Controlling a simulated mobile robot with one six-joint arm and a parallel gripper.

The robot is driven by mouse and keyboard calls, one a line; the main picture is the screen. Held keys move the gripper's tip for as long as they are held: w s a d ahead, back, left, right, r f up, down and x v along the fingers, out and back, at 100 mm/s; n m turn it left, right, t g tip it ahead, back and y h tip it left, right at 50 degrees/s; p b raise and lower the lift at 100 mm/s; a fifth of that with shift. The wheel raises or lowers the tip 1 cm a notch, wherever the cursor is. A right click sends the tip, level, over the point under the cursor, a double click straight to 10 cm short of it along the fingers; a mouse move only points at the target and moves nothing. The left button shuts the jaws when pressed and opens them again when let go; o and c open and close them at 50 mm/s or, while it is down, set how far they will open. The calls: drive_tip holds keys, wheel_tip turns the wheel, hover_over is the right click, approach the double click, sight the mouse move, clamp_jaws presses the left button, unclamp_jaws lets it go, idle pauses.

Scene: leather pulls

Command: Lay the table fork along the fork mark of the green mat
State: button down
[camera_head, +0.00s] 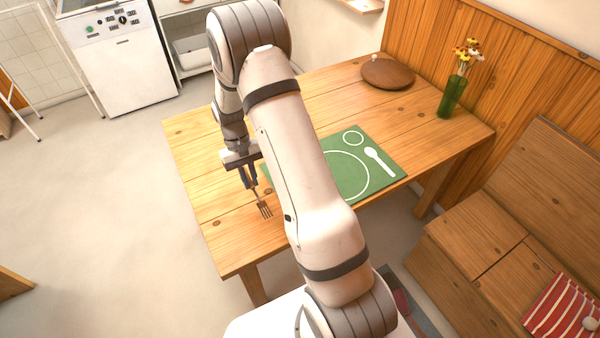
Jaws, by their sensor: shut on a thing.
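The table fork (264,208) is held in my gripper (248,182), with its tines pointing down toward the front of the wooden table. My gripper is shut on the fork's handle, left of the green mat. I cannot tell whether the tines touch the table. The green mat (385,178) lies on the table to the right, partly behind my arm. Its white plate ring, small ring and spoon mark show. The mat's left part, where a fork mark could be, is mostly hidden by my arm.
The wooden table (222,240) is bare to the left of the mat. A brown round lid-like thing (388,73) lies at the back, and a green vase (451,97) with flowers stands at the back right. A wooden bench (470,235) stands to the right.

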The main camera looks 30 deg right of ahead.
drive_tip(key=shift+d, duration=0.1)
drive_tip(key=shift+d+f+m+b, duration=0.1)
drive_tip(key=shift+f+m+b, duration=0.25)
drive_tip(key=shift+m, duration=0.35)
drive_tip(key=s+d+f+m+t+b, duration=0.1)
drive_tip(key=d+f+m+t+b, duration=0.3)
drive_tip(key=m, duration=0.7)
drive_tip(key=d+r+m+t+y+b, duration=0.1)
drive_tip(key=d+m+t+b, duration=0.1)
drive_tip(key=d+m, duration=0.65)
drive_tip(key=s+d+f+m+t+b, duration=0.1)
drive_tip(key=d+f+m+t+b, duration=0.15)
drive_tip(key=m, duration=1.05)
drive_tip(key=shift+t, duration=0.35)
wheel_tip(320, 180, down, 8)
drive_tip(key=b, duration=0.9)
drive_tip(key=shift+a+f+b, duration=0.15)
drive_tip(key=shift+f+b, duration=0.1)
drive_tip(key=shift+b, duration=0.05)
drive_tip(key=c, duration=1.4)
unclamp_jaws()
drive_tip(key=shift+o, duration=0.3)
